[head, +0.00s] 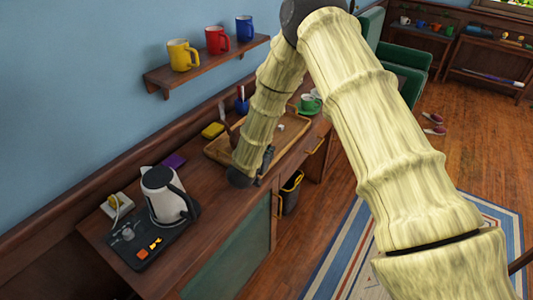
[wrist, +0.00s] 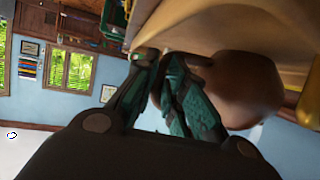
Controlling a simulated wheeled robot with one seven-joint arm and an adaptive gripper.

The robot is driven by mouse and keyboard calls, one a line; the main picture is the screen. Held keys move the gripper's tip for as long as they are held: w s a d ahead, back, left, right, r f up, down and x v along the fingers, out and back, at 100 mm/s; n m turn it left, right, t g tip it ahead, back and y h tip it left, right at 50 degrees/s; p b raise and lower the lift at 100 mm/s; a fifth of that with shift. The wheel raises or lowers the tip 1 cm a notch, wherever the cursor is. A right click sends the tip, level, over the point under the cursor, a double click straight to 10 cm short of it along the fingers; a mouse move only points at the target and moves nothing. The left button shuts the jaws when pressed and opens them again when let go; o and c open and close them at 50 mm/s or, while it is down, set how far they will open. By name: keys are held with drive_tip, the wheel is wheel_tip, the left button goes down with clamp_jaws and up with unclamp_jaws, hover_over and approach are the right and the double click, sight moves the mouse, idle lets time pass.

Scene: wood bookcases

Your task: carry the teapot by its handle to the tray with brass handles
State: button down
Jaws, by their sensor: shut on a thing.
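The brown teapot (wrist: 245,88) fills the right of the tilted wrist view, with its handle toward my gripper (wrist: 163,68). The green-grey fingers are shut on the handle.
A white kettle (head: 162,195) stands on a dark base at the counter's near end. A shelf (head: 210,68) with three mugs hangs above.

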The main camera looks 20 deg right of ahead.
drive_tip(key=shift+d+f, duration=0.1)
drive_tip(key=shift+f, duration=0.35)
drive_tip(key=c, duration=1.5)
unclamp_jaws()
drive_tip(key=b+v, duration=0.3)
drive_tip(key=v, duration=0.9)
drive_tip(key=shift+b, duration=0.4)
